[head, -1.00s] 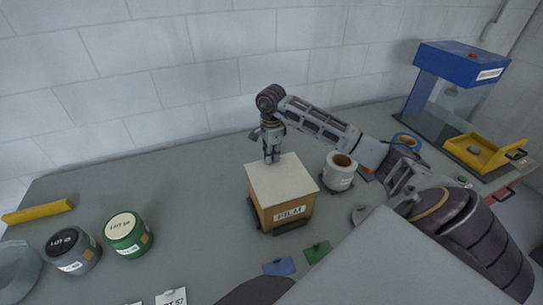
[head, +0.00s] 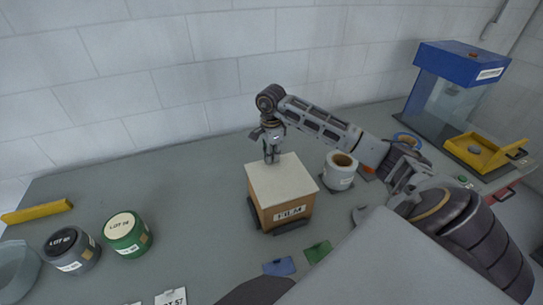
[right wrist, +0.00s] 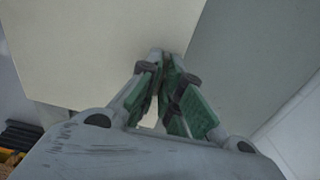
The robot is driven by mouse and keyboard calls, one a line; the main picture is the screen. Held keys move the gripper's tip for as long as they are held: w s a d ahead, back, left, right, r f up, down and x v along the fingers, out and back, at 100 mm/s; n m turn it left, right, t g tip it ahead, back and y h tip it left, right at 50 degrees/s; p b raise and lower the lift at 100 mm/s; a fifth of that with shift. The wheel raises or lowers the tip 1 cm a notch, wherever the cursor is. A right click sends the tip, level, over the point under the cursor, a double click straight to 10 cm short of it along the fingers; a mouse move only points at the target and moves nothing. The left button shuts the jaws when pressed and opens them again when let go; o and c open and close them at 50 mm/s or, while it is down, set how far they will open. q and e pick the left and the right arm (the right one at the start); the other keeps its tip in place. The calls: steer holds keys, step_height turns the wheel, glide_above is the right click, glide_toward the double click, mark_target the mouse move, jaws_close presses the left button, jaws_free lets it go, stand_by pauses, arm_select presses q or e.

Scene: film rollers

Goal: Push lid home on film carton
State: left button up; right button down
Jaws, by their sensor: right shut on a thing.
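The film carton (head: 264,214) is a brown box with a FILM label, standing upright on the grey table. Its pale cream lid (head: 285,182) lies across the top and looks about level; whether a gap remains under it is too small to tell. My right gripper (head: 272,159) points down at the lid's back edge, its fingers closed together there. In the right wrist view the lid (right wrist: 95,45) fills the upper left, and the green-padded fingertips (right wrist: 168,62) meet at its edge. What lies between the fingertips is mostly hidden. My left gripper is out of view.
A white roll (head: 340,172) stands close right of the carton. Blue (head: 279,267) and green (head: 318,251) tabs lie in front. Green (head: 127,234) and grey (head: 72,251) canisters stand left. A blue machine (head: 460,62) with a yellow tray is far right.

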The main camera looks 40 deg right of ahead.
steer(key=shift+f+b, duration=0.35)
steer(key=shift+f, duration=0.1)
stand_by(1.2)
steer(key=shift+s+a+f, duration=0.1)
steer(key=shift+s+f, duration=0.1)
steer(key=shift+f, duration=0.15)
stand_by(0.5)
steer(key=c, duration=1.5)
jaws_free()
steer(key=shift+w+r, duration=0.1)
steer(key=o, duration=0.7)
steer(key=shift+w, duration=0.1)
steer(key=shift+r, duration=0.3)
steer(key=shift+r, duration=0.4)
